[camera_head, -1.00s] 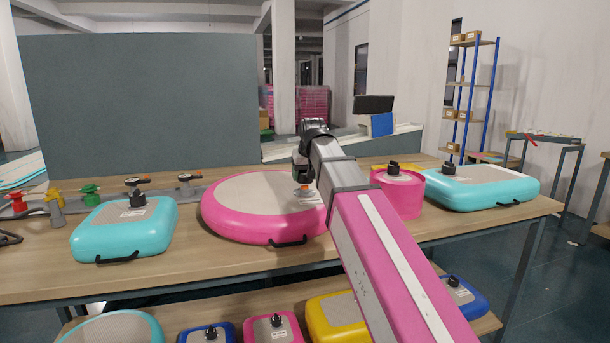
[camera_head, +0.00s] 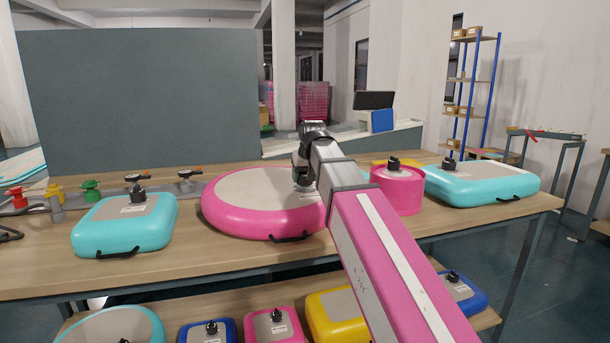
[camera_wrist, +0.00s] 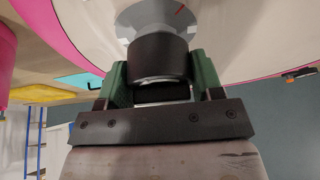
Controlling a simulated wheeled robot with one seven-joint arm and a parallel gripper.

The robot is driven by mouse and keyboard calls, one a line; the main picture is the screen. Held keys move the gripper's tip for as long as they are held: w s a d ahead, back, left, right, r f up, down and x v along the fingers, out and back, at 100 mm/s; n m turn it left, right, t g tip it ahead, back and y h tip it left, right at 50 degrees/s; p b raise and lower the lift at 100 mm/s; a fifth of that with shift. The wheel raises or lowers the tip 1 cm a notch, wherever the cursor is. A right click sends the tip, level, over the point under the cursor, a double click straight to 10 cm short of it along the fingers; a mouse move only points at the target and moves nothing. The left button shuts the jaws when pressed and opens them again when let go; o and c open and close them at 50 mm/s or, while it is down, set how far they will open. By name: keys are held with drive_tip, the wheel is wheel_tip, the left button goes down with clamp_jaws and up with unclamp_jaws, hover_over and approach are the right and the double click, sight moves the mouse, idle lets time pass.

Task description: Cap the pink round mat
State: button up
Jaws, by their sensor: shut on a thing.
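The pink round mat (camera_head: 232,216) lies on the wooden table, with a pale top and a black handle on its front side. My gripper (camera_head: 302,174) is over the right part of its top. In the wrist view my gripper (camera_wrist: 157,78) is shut on a dark round cap (camera_wrist: 158,57) between its green fingers. The cap is right at the grey round valve (camera_wrist: 152,14) on the mat's pale top; I cannot tell whether it is seated. In the head view my arm and gripper hide the valve and cap.
A turquoise mat (camera_head: 105,235) stands left and another (camera_head: 470,186) right, both with black caps. A pink cylinder (camera_head: 397,192) stands close right of my arm. Valve fittings (camera_head: 90,190) lie at the back left. More mats sit on the lower shelf.

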drive_tip(key=shift+f, duration=0.95)
drive_tip(key=n+y, duration=0.1)
drive_tip(key=n, duration=0.3)
drive_tip(key=shift+g, duration=0.4)
drive_tip(key=shift+n+y, duration=0.4)
drive_tip(key=shift+n, duration=0.2)
drive_tip(key=shift+w+n+g+y, duration=0.1)
drive_tip(key=shift+n+g+y, duration=0.25)
drive_tip(key=shift+n, duration=0.75)
drive_tip(key=n+g, duration=0.1)
drive_tip(key=n, duration=0.2)
drive_tip(key=shift+y, duration=0.25)
